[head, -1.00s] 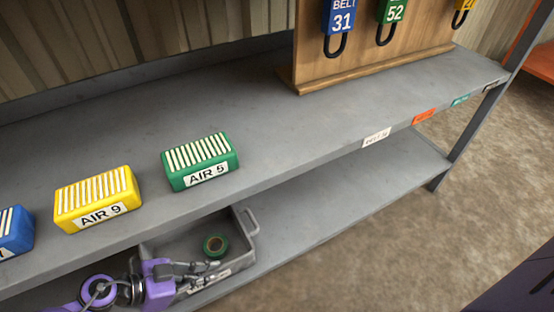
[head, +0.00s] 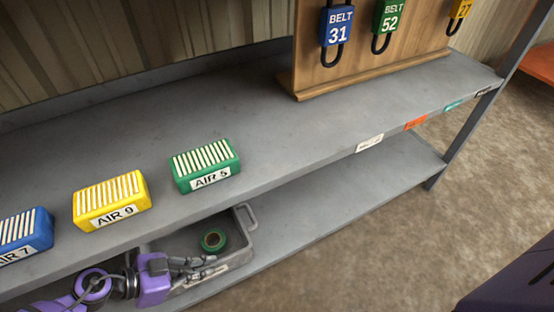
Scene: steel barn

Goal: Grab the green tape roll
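The green tape roll (head: 213,240) lies in a grey tray (head: 246,243) on the lower shelf, near the tray's back right part. My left gripper (head: 218,266) reaches in from the left over the tray, its fingers just in front of the roll in the picture. The fingers look spread, with nothing seen between them, and apart from the roll. The tray's left part is hidden by the upper shelf and my arm. My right gripper is not in view.
The upper shelf (head: 190,120) overhangs the tray's left and back. It carries green (head: 205,165), yellow (head: 111,201) and blue (head: 25,234) labelled blocks and a wooden board (head: 390,55) with padlocks. The lower shelf (head: 350,185) is clear right of the tray.

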